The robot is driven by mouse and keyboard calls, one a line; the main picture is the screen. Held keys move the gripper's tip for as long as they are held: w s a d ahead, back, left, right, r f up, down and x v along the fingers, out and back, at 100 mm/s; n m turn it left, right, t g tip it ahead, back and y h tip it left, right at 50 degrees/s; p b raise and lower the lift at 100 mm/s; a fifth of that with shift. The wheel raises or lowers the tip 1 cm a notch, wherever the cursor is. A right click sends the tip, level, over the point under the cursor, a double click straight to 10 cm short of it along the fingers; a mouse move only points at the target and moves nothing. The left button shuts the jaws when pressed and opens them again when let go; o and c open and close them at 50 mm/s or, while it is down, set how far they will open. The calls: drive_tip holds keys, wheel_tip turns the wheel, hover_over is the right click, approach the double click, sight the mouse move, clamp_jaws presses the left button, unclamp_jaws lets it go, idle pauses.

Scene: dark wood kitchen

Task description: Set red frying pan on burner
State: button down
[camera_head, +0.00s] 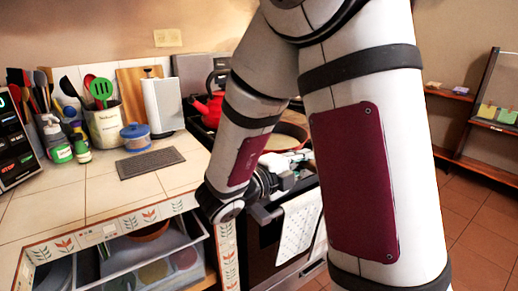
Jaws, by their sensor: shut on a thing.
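The red frying pan (288,137) shows only in part, as a round pan with a pale inside and some red at its edge. It is over the stove, partly hidden behind my arm. My gripper (298,160) is at the pan's near side, shut on it. The fingers and the grip are largely hidden by my arm. I cannot tell whether the pan touches the stove top. The stove (262,222) stands right of the tiled counter, and its burners are mostly covered from view.
A red kettle (208,108) stands at the stove's back left. The counter (75,196) holds a utensil crock (104,124), a blue jar (135,138), a paper towel roll (163,106) and a dark mat (150,162). A towel (298,222) hangs on the oven front.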

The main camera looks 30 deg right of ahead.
sight(280, 146)
drive_tip(key=w+d, duration=0.1)
drive_tip(key=w, duration=0.4)
drive_tip(key=w+d+f, duration=0.1)
drive_tip(key=w, duration=0.4)
drive_tip(key=w+d+b, duration=0.1)
drive_tip(key=w+d, duration=0.1)
drive_tip(key=w, duration=0.3)
drive_tip(key=shift+w+f, duration=0.15)
drive_tip(key=shift+f, duration=0.1)
drive_tip(key=shift+a+f+b, duration=0.1)
drive_tip(key=shift+f+b, duration=0.2)
drive_tip(key=shift+f, duration=1.45)
drive_tip(key=c, duration=1.6)
unclamp_jaws()
drive_tip(key=shift+f, duration=0.1)
drive_tip(key=shift+c, duration=0.2)
